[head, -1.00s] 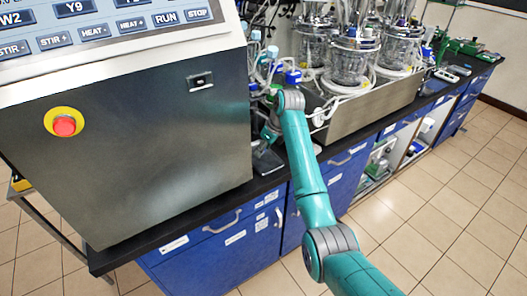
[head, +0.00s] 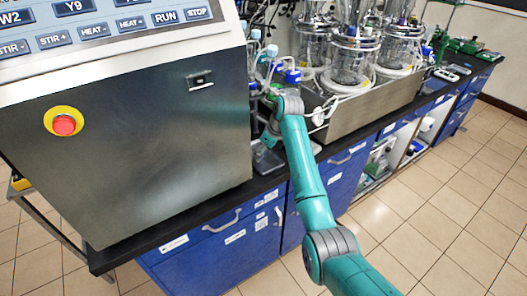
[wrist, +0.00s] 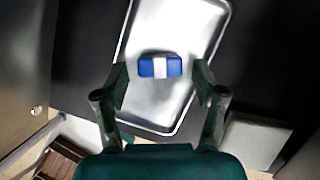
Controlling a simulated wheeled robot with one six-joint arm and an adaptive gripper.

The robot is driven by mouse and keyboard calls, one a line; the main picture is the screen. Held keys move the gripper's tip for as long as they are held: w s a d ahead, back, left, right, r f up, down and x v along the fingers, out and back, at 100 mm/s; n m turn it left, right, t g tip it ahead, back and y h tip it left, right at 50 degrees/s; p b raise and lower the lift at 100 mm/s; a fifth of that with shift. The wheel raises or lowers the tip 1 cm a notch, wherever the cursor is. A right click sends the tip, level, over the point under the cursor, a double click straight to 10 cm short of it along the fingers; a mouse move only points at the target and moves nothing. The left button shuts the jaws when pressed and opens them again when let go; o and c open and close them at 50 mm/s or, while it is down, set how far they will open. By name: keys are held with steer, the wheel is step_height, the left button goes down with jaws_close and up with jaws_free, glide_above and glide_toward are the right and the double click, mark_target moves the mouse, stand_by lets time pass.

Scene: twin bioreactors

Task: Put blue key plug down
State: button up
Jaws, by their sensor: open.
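The blue key plug (wrist: 147,67), a small blue block with a white band across its middle, lies on a shiny metal tray (wrist: 150,110) in the wrist view. My gripper (wrist: 161,82) is open, with one finger on each side of the plug and a visible gap to both. In the head view my arm reaches to the bench beside the control cabinet; the plug cannot be made out there and my gripper's fingers are mostly hidden.
The steel control cabinet (head: 150,140) with a red stop button (head: 64,126) stands left of my arm. Glass bioreactor vessels (head: 350,65) stand on a steel base (head: 375,103) to the right. Dark bench top surrounds the tray. Open tiled floor (head: 440,210) lies at the right.

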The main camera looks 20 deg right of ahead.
steer(key=v, duration=1.2)
steer(key=shift+r, duration=0.2)
